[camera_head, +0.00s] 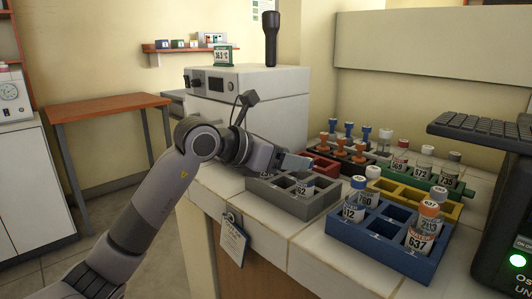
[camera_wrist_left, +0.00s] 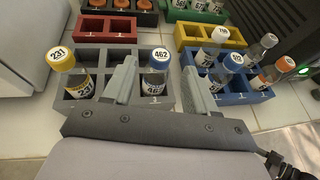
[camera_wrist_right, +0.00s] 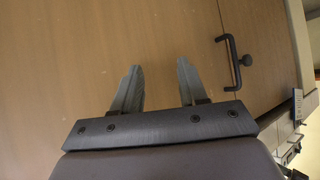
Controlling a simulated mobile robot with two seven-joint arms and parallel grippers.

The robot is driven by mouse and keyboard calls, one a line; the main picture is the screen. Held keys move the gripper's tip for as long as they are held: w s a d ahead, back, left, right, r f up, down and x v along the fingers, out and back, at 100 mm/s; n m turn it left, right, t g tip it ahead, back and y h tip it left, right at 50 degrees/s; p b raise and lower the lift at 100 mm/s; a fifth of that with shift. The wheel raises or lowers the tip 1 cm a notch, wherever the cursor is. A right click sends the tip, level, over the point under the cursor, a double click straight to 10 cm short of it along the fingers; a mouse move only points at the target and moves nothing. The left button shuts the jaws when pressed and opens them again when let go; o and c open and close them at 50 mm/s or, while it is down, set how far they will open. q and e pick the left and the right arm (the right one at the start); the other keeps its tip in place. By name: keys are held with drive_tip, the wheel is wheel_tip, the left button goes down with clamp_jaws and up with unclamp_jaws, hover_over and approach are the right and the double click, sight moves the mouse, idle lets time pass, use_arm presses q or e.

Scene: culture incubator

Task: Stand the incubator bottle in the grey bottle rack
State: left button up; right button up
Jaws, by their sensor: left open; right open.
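The grey bottle rack (camera_head: 293,207) stands at the front left of the tiled counter and also shows in the left wrist view (camera_wrist_left: 67,102). A blue-capped bottle labelled 462 (camera_wrist_left: 155,80) stands upright in its right part. My right gripper (camera_wrist_right: 159,88) is open and empty, facing a wooden front. I cannot tell which bottle is the incubator bottle.
A blue rack (camera_head: 375,240) with several bottles stands close on the right. Red (camera_wrist_left: 93,27), yellow (camera_head: 448,209) and green racks stand behind. The white incubator (camera_head: 250,82) is at the back left. A tag (camera_head: 233,240) hangs at the counter edge.

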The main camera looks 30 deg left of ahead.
use_arm(q)
drive_tip(key=v, duration=0.6)
idle(0.3)
